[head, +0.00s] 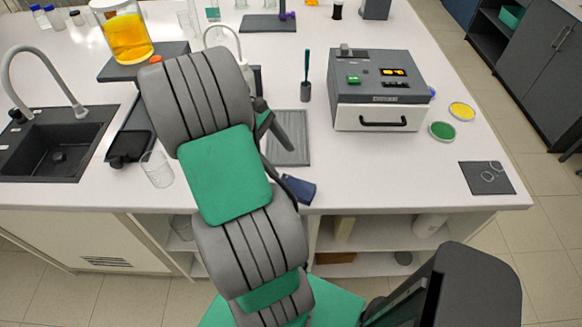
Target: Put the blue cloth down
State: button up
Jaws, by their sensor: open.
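The blue cloth (300,189) is a small dark blue piece at the front edge of the white bench, right of my arm. My gripper (284,163) is open, partly hidden behind my grey and green arm. One dark finger shows over a grey ribbed mat (297,150), and a thin dark part shows lower, close to the cloth. The cloth lies just below and right of these parts. I cannot tell whether it touches them.
A grey machine (378,90) stands right of the mat, with green and yellow dishes (442,131) beside it. A glass beaker (157,169), a black sink (55,145) and a jar of orange liquid (124,35) are left. Bench in front of the machine is clear.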

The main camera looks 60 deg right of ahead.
jog(key=w+a+r+t+h, duration=0.3)
jog(key=w+a+r+t, duration=0.25)
jog(key=w+a, duration=0.5)
jog(key=w+a+r+t+y, duration=0.1)
jog(key=w+a+t, duration=0.1)
jog(key=a, duration=0.8)
jog(key=w+a+r+t+y, duration=0.1)
jog(key=a+t, duration=0.3)
jog(key=a, duration=0.7)
jog(key=shift+w+r+m+y, duration=0.2)
jog(key=shift+w+m+y, duration=0.25)
jog(key=shift+y, duration=0.35)
jog(key=shift+c, duration=0.5)
